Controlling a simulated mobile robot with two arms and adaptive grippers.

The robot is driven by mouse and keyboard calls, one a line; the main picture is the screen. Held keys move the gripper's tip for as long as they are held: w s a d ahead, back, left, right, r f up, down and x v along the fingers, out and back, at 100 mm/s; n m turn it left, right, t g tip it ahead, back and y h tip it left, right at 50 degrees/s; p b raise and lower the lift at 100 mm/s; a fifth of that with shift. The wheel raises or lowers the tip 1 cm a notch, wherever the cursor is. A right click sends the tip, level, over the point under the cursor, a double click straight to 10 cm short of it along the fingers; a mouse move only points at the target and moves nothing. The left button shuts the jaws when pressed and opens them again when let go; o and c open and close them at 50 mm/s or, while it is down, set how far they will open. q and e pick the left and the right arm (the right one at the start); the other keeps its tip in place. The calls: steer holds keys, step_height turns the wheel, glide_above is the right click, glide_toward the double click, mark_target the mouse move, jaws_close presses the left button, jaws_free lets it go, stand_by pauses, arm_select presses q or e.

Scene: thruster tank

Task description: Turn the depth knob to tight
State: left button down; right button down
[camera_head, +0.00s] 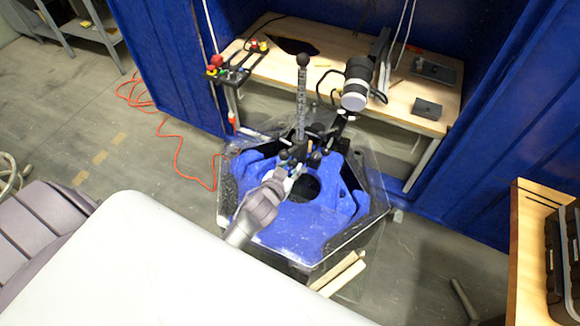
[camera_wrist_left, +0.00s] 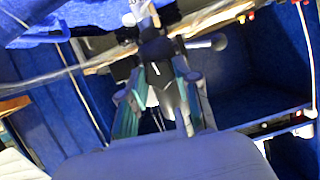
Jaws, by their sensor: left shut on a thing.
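My left gripper (camera_head: 287,170) reaches in over the blue tank fixture (camera_head: 305,216) and is at the black mechanism (camera_head: 312,140) at its rear. In the left wrist view, the teal-edged fingers of my left gripper (camera_wrist_left: 160,98) are on both sides of a dark knob (camera_wrist_left: 164,80) and shut on it. I take this to be the depth knob. In the head view it is mostly hidden by the gripper, and its tight marking cannot be read. My right gripper is not in view.
An upright black post with a ball top (camera_head: 302,95) stands just behind the gripper. A white and black cylinder (camera_head: 355,85) is to its right. A clear-walled tank (camera_head: 375,205) surrounds the fixture. A wooden bench (camera_head: 420,95) stands behind. An orange cable (camera_head: 178,150) lies on the floor at left.

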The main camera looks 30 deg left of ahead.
arm_select(q)
steer(key=shift+d+f+b, duration=0.1)
steer(key=shift+f+b, duration=0.05)
steer(key=shift+b, duration=0.25)
steer(key=shift+m+y, duration=0.4)
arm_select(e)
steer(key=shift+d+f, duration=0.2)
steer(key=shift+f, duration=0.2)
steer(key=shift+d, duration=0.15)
arm_select(q)
steer(key=c, duration=0.8)
jaws_free()
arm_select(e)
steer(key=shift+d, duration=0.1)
arm_select(q)
steer(key=v, duration=1.2)
steer(key=shift+r, duration=0.25)
